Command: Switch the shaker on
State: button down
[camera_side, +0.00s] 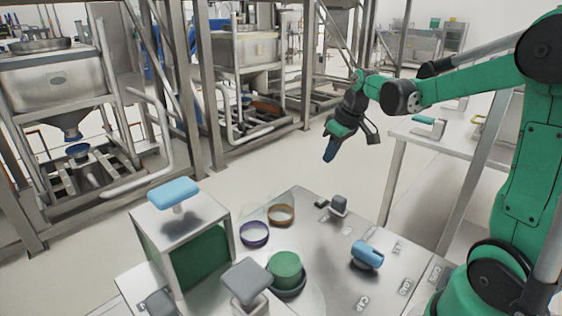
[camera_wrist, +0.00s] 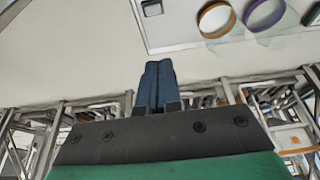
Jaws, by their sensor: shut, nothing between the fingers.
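My gripper (camera_side: 330,154) is shut and empty, its blue fingers pointing down in the air beyond the far edge of the metal table. In the wrist view its fingers (camera_wrist: 158,70) are pressed together. A small grey block with a dark part (camera_side: 338,205) stands near the table's far edge, below and apart from my gripper. A green cylinder (camera_side: 285,268) sits in a dark round base near the table's middle. A blue knob-like part (camera_side: 367,254) lies to its right. I cannot tell which of these is the shaker or its switch.
A metal box with a green front (camera_side: 201,262) and blue top handle (camera_side: 173,193) stands left. A brown ring (camera_side: 281,215) and purple ring (camera_side: 254,234) lie on the table; both show in the wrist view. A grey-topped part (camera_side: 245,279) stands in front. Open floor lies beyond.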

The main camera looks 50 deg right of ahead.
aim_at(344, 210)
jog(key=shift+d+f, duration=0.1)
jog(key=shift+d, duration=0.1)
jog(key=x, duration=0.9)
jog(key=shift+w+f, duration=0.1)
jog(key=shift+f, duration=0.45)
jog(key=shift+s+r, duration=0.1)
jog(key=shift+s, duration=1.9)
jog(key=shift+s, duration=2.6)
